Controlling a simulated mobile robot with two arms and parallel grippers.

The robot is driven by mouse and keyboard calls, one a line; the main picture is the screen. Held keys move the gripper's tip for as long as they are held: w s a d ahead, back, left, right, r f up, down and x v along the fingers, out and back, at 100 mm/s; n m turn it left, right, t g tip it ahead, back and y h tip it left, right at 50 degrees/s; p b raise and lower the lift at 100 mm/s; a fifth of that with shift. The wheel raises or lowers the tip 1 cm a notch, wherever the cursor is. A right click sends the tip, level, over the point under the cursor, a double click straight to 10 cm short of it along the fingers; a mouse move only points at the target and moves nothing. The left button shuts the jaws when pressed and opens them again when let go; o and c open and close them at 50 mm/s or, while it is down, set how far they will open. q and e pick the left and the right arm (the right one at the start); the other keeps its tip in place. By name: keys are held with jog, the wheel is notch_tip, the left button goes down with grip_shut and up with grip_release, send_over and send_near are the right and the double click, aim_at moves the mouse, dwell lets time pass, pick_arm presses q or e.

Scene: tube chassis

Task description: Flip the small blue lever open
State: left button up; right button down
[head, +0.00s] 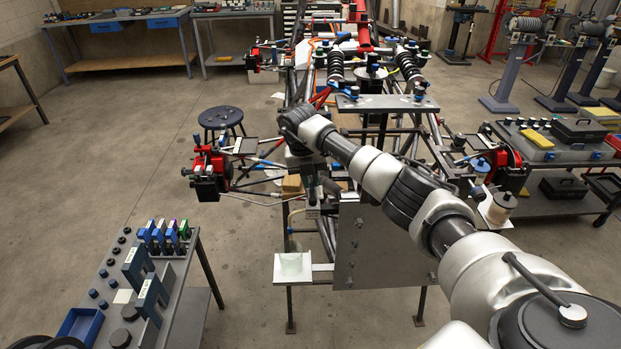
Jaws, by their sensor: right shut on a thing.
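My right arm reaches from the lower right across the tube chassis (262,199). Its gripper (312,200) points down at the chassis's near left part, above a small grey block with a pale hose. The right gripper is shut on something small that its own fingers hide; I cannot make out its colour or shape. I cannot pick out the small blue lever for certain. Small blue parts show on the chassis, one on the red and black unit (208,170) at its left. My left gripper is not in view.
A grey plate (375,245) stands upright right of the gripper. A white ledge with a clear cup (292,264) is below it. A tool cart (140,290) with blue-handled tools stands at lower left. A stool (221,119) is behind left. Floor is free between cart and chassis.

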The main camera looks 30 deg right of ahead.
jog(key=shift+a+n, duration=0.15)
jog(key=shift+n, duration=0.15)
jog(key=s+a+n+t+b, duration=0.1)
jog(key=a+n+b, duration=0.4)
jog(key=n, duration=0.9)
jog(key=shift+a+n+t, duration=0.3)
jog(key=shift+a+t, duration=0.3)
jog(key=shift+a, duration=0.4)
jog(key=shift+s, duration=0.1)
jog(key=c, duration=1.1)
grip_release()
jog(key=shift+c, duration=0.2)
